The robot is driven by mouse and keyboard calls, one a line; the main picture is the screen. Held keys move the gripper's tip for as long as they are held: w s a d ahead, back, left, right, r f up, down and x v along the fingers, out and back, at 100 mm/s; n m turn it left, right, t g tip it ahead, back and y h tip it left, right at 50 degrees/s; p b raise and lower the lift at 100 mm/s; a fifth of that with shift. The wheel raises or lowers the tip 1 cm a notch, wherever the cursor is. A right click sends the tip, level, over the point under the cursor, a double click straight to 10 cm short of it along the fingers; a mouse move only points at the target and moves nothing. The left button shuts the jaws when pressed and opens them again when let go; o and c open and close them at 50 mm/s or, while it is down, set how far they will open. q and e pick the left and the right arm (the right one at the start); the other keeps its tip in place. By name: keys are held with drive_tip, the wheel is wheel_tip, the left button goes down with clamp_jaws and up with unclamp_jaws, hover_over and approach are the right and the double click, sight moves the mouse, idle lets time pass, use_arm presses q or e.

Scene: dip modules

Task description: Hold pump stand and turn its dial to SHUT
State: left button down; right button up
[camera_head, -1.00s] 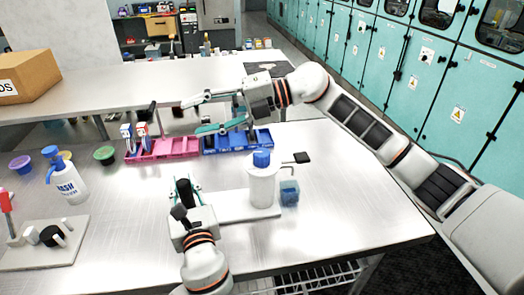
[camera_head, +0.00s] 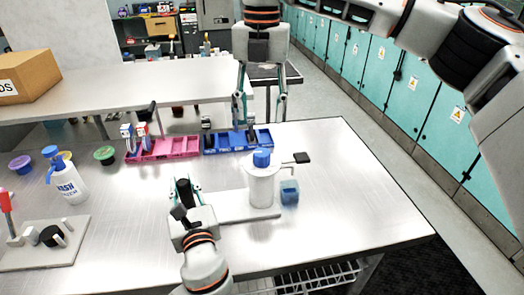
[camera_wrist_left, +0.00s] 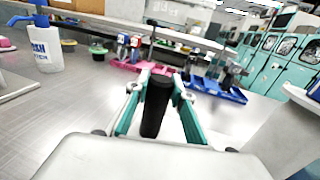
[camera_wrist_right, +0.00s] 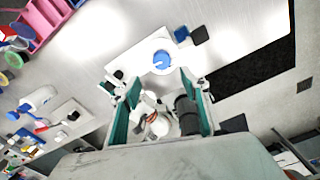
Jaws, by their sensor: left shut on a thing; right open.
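The pump stand is a white base plate (camera_head: 235,207) bearing a white cylinder (camera_head: 263,188) with a blue dial (camera_head: 262,158) on top and a black-ended side arm (camera_head: 301,158). The blue dial also shows in the right wrist view (camera_wrist_right: 161,61); its marking is too small to read. My left gripper (camera_head: 187,187) is shut on the upright black handle (camera_wrist_left: 155,106) at the left of the stand. My right gripper (camera_head: 260,108) is open and empty, fingers pointing down, above and behind the stand near the blue bins.
A blue translucent block (camera_head: 289,192) stands right of the cylinder. Pink bins (camera_head: 172,148) and blue bins (camera_head: 232,142) lie behind. A pump bottle (camera_head: 68,183) and another white plate with a red handle (camera_head: 45,255) are at left. The right tabletop is clear.

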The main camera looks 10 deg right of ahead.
sight(262, 151)
wheel_tip(262, 151, down, 12)
drive_tip(key=shift+d+r, duration=0.1)
idle(0.5)
drive_tip(key=c, duration=1.1)
